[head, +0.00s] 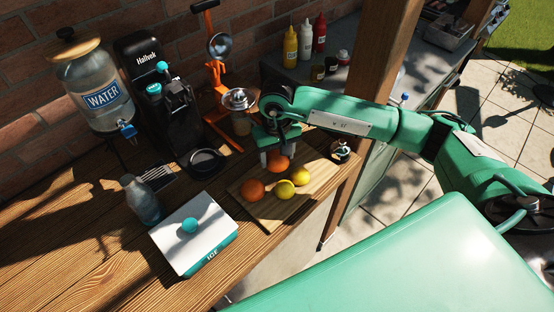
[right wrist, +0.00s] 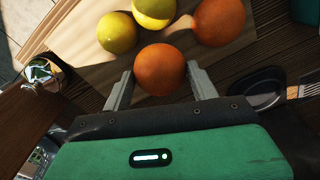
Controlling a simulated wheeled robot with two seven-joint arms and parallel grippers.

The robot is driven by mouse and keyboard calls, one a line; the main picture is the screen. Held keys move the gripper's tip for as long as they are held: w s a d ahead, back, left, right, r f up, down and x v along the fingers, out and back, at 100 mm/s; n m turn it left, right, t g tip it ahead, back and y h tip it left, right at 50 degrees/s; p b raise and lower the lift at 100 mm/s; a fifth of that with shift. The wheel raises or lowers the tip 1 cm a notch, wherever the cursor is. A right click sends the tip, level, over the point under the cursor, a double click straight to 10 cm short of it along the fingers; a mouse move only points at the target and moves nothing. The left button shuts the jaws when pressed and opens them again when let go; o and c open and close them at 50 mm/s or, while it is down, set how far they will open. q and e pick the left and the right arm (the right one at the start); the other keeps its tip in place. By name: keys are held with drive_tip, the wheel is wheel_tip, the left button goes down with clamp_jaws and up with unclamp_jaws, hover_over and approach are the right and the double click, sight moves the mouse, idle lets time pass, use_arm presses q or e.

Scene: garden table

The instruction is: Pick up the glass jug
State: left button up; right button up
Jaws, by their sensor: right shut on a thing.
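My right gripper (head: 274,156) reaches in from the right over the cutting board. In the right wrist view its two fingers (right wrist: 160,78) stand on either side of an orange (right wrist: 159,69) and are shut on it. The same orange (head: 279,163) shows under the gripper in the head view. A grey-blue, see-through vessel with a narrow neck (head: 145,203) stands upright left of the white ice box. It may be the glass jug; I cannot tell for sure. My right gripper is well to its right and apart from it. My left gripper is not in view.
The cutting board (head: 263,212) holds another orange (head: 252,190) and two lemons (head: 285,189). The ice box (head: 207,248), coffee machine (head: 172,118), water dispenser (head: 90,88) and orange citrus press (head: 216,92) stand around it. A wooden post (head: 383,55) rises right. The table's front left is clear.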

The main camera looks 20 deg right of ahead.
sight(277, 156)
wheel_tip(277, 156, down, 3)
drive_tip(key=shift+s+p, duration=0.1)
drive_tip(key=shift+p, duration=0.45)
drive_tip(key=shift+f, duration=0.45)
drive_tip(key=shift+f, duration=0.15)
drive_tip(key=o, duration=1)
